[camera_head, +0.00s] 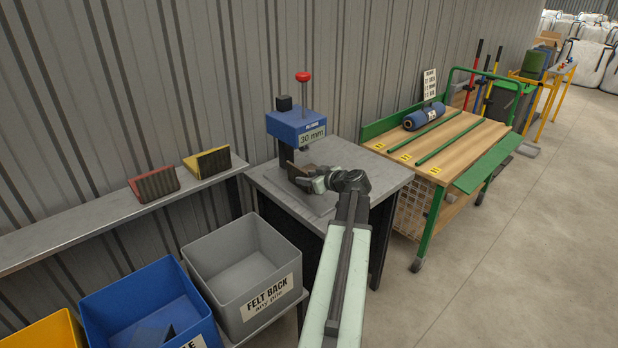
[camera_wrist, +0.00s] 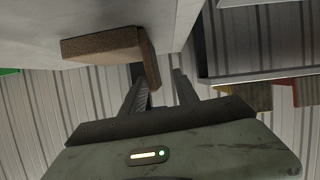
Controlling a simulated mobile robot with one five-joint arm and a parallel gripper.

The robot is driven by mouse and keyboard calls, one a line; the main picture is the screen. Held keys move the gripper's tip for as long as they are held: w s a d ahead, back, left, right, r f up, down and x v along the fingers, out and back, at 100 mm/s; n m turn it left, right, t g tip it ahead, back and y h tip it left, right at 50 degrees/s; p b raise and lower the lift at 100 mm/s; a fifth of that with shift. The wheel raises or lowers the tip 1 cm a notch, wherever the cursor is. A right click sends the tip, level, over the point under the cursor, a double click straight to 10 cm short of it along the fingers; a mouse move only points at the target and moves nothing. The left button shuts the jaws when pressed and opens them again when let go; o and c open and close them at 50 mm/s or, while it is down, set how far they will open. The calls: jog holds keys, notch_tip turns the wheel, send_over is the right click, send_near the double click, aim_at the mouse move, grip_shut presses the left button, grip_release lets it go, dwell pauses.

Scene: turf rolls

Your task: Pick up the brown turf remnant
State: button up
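The brown turf remnant (camera_head: 297,171) stands on the grey bench under the blue 30 mm gauge press. In the wrist view the remnant (camera_wrist: 103,46) is a bent brown piece, one part broad and the other upright-looking. My gripper (camera_head: 312,181) is at the remnant, reaching in from the right. In the wrist view my gripper (camera_wrist: 161,86) is open, with two dark fingers apart. The end of the remnant lies between them, close to the left finger, with a gap to the right finger. I cannot tell whether the left finger touches it.
The blue press (camera_head: 296,126) with a red knob stands right behind the remnant. A shelf (camera_head: 105,218) holds a red piece (camera_head: 154,184) and a yellow piece (camera_head: 208,163). A grey bin (camera_head: 243,262) and a blue bin (camera_head: 145,300) stand at front left. A green-framed cart (camera_head: 450,150) is right.

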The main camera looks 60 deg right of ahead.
aim_at(298, 187)
jog(key=shift+b+x, duration=0.45)
jog(key=shift+x, duration=0.6)
jog(key=shift+d+b+x, duration=0.2)
jog(key=shift+b+x, duration=0.05)
jog(key=shift+x, duration=0.65)
jog(key=shift+d+b+x, duration=0.2)
jog(key=shift+b+x, duration=0.05)
jog(key=shift+x, duration=0.65)
jog(key=shift+d+b+x, duration=0.2)
jog(key=shift+b+x, duration=0.05)
jog(key=shift+x, duration=0.65)
jog(key=shift+s+r, duration=0.1)
jog(key=shift+s, duration=0.15)
grip_shut()
